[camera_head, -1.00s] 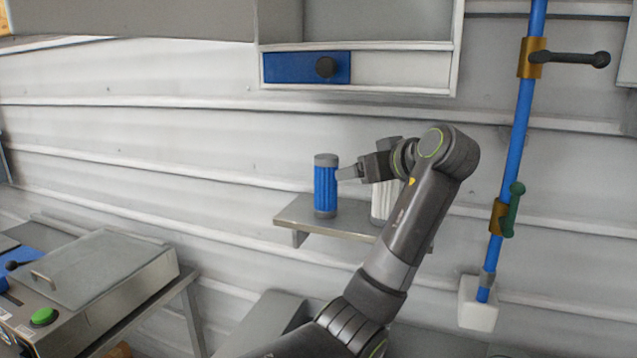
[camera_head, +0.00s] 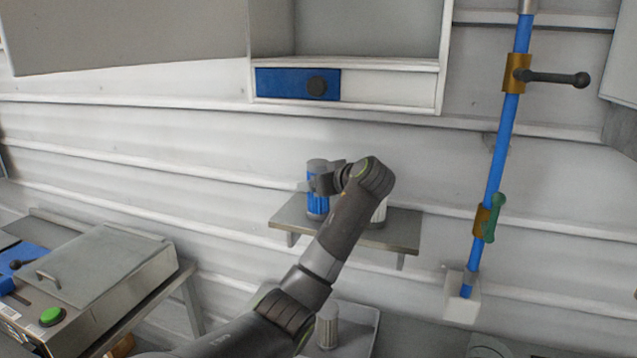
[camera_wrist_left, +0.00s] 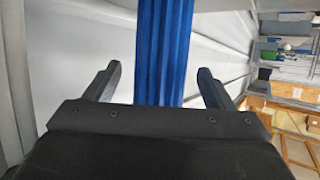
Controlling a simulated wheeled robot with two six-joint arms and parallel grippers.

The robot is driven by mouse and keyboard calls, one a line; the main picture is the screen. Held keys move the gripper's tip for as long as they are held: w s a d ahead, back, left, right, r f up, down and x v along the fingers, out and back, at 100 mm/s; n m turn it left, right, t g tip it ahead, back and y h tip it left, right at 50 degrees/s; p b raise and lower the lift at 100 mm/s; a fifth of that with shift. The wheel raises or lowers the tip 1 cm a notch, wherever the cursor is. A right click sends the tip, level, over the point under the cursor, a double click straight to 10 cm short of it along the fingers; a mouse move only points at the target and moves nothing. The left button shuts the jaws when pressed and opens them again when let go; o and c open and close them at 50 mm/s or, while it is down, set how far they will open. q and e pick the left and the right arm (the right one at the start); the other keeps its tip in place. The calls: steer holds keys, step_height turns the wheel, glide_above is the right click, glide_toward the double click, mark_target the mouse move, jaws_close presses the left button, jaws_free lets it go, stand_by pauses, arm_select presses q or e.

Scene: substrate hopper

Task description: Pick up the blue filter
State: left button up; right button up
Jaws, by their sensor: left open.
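The blue filter (camera_head: 317,204) stands upright on a small grey shelf (camera_head: 405,228), with a grey cap on top. My left gripper (camera_head: 318,183) is at the filter's upper part and hides some of it. In the left wrist view the filter's ribbed blue body (camera_wrist_left: 162,45) stands between the two open fingers of my left gripper (camera_wrist_left: 160,73), with a gap on each side. My right gripper is in neither view.
A pale filter (camera_head: 379,213) stands on the shelf right of the blue one, partly behind my arm. Another pale filter (camera_head: 328,327) stands lower down. A blue pipe (camera_head: 505,135) with valve handles runs at the right. An open cabinet (camera_head: 365,85) hangs above.

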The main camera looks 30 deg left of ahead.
arm_select(q)
steer(key=shift+x, duration=1.05)
steer(key=shift+c, duration=1.1)
steer(key=c, duration=0.9)
steer(key=shift+c, duration=0.2)
